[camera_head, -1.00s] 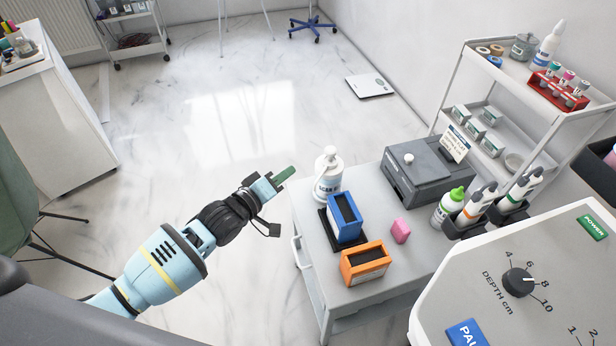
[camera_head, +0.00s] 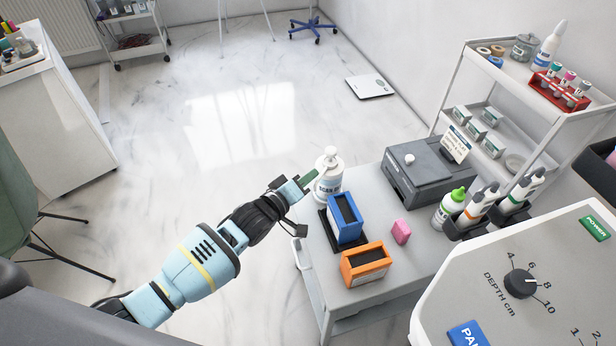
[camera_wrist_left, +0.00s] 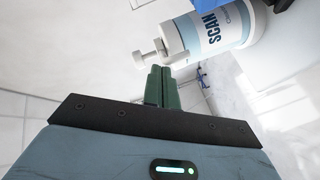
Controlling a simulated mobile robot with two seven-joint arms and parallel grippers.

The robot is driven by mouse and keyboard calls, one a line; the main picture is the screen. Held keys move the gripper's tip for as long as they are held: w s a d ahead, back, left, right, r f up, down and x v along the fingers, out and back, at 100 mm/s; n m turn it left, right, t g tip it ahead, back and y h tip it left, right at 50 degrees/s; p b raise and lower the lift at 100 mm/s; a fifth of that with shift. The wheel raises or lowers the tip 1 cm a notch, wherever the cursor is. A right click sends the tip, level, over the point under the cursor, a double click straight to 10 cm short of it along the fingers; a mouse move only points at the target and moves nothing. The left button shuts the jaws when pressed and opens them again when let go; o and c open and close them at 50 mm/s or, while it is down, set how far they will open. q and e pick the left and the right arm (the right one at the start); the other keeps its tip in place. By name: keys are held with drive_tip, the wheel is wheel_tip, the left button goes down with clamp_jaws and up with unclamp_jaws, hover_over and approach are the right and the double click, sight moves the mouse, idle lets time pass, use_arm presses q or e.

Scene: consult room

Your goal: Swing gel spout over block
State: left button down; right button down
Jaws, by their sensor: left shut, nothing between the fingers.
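The white gel bottle (camera_head: 328,182), labelled SCAN, stands upright on the cart beside the blue block (camera_head: 345,218). The blue block has a dark top and sits on a black pad. My left gripper (camera_head: 311,177) is shut and empty, its green fingertips beside the bottle's upper left side, at about pump height. In the left wrist view the green fingers (camera_wrist_left: 159,82) are together just in front of the pump spout (camera_wrist_left: 147,55), and the bottle (camera_wrist_left: 215,30) lies beyond. I cannot tell whether they touch it. My right gripper is not in view.
An orange block (camera_head: 366,264) and a pink piece (camera_head: 401,231) are on the cart (camera_head: 376,200). A grey box (camera_head: 425,172) stands behind, with several bottles to the right. A console (camera_head: 540,270) fills the lower right. Open floor lies left.

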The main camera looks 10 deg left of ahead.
use_arm(q)
drive_tip(key=shift+s+d+n+t+y+p, duration=0.3)
drive_tip(key=shift+d+n+t+y+p, duration=0.25)
drive_tip(key=shift+n+y, duration=0.4)
drive_tip(key=shift+s+d, duration=0.15)
drive_tip(key=shift+d, duration=2.2)
drive_tip(key=shift+d+r, duration=0.1)
drive_tip(key=shift+d, duration=0.25)
